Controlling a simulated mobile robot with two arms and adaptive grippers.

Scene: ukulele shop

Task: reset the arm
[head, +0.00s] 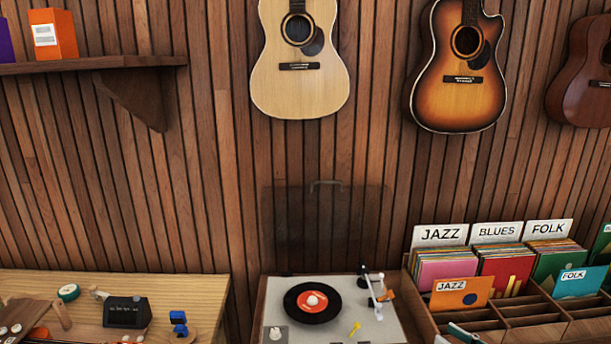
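I cannot make out either of my arms or grippers in the head view. A turntable (345,297) stands at the bottom centre with its clear lid raised. A black record with a red label (312,303) lies on it. The white tonearm (376,292) is at the right of the record. A small yellow piece (355,328) shows on the deck's front part.
A wooden bench (180,290) at lower left holds a dark tuner-like box (127,312), a green tape roll (69,292) and a blue clamp-like item (179,322). A divided record crate (520,321) stands at right. Guitars (299,80) hang on the slatted wall.

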